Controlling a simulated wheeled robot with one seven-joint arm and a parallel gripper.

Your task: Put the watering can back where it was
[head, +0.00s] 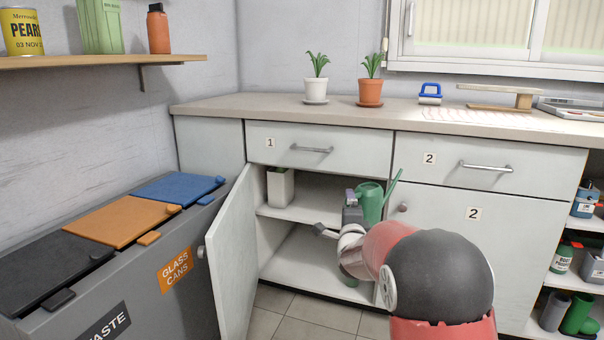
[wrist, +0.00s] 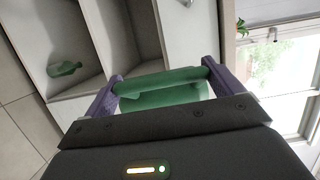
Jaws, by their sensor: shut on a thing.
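The green watering can (head: 371,204) is up in front of the open cabinet under drawer 1, about level with its upper shelf (head: 300,213). Its spout points up and to the right in the head view. My gripper (head: 352,200) is shut on the can. In the wrist view, the can's green handle (wrist: 160,80) lies across between the purple fingers of my gripper (wrist: 160,88). Part of the can is hidden behind my gripper. I cannot tell from the head view whether the can is past the cabinet's front edge.
The cabinet door (head: 228,260) stands open at left. A green bottle (wrist: 65,69) is inside the cabinet. Waste bins (head: 120,250) stand left. Two potted plants (head: 316,86) (head: 370,92) sit on the counter (head: 230,104).

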